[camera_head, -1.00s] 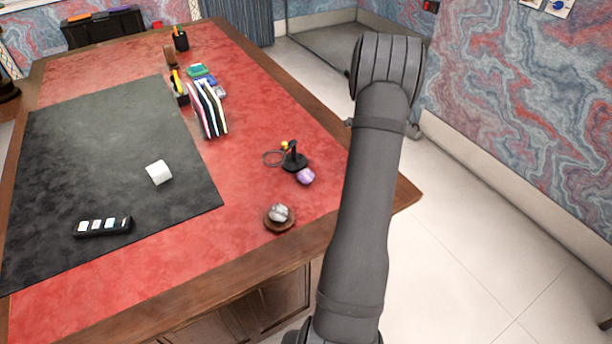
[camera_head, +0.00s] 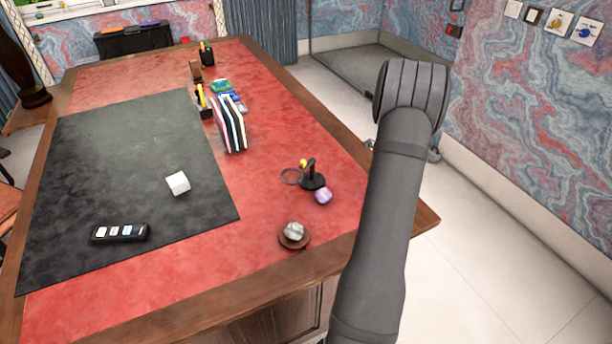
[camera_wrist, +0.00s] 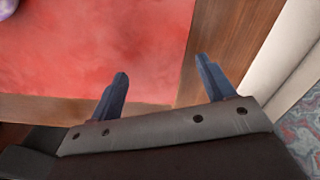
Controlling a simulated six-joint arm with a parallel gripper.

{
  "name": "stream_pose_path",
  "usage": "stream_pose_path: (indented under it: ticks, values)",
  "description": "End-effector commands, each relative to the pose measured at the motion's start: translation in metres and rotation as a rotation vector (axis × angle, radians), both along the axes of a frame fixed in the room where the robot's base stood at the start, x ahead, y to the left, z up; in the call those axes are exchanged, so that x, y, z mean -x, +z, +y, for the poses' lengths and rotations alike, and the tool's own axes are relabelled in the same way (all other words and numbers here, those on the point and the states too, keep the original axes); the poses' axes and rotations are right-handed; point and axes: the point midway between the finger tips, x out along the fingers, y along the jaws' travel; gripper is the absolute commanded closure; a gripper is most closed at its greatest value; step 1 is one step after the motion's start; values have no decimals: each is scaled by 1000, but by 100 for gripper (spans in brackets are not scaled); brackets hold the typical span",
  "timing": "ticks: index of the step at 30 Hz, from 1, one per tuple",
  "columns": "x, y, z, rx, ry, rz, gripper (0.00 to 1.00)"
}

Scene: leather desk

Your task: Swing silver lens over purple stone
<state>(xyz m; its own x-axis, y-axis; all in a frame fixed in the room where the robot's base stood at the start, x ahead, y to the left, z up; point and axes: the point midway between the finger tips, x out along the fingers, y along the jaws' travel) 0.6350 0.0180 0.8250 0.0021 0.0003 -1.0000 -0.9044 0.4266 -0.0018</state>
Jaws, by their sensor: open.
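The silver-rimmed lens (camera_head: 291,176) is a round ring on a black stand (camera_head: 313,178) with a yellow knob, on the red leather near the desk's right side. It points left from the stand. The purple stone (camera_head: 323,196) lies just in front of the stand, to the right of the lens and not under it. In the wrist view a bit of the purple stone (camera_wrist: 8,6) shows at the top left corner. My gripper (camera_wrist: 160,82) is open and empty above the desk's wooden edge, apart from the stone; the head view does not show its fingers.
A grey stone (camera_head: 294,231) sits in a round brown dish (camera_head: 294,242) near the front edge. A black mat (camera_head: 130,160) holds a white cube (camera_head: 178,183) and a black strip with pale blocks (camera_head: 120,232). Upright files (camera_head: 231,125) stand farther back. Red leather around the stand is clear.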

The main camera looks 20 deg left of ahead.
Motion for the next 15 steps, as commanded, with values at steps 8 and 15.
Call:
stream_pose_path:
  ticks: [8,15]
  values:
    - [0,1,3,0,18,-2,47]
    - [-4,26,48,5,380,-53,94]
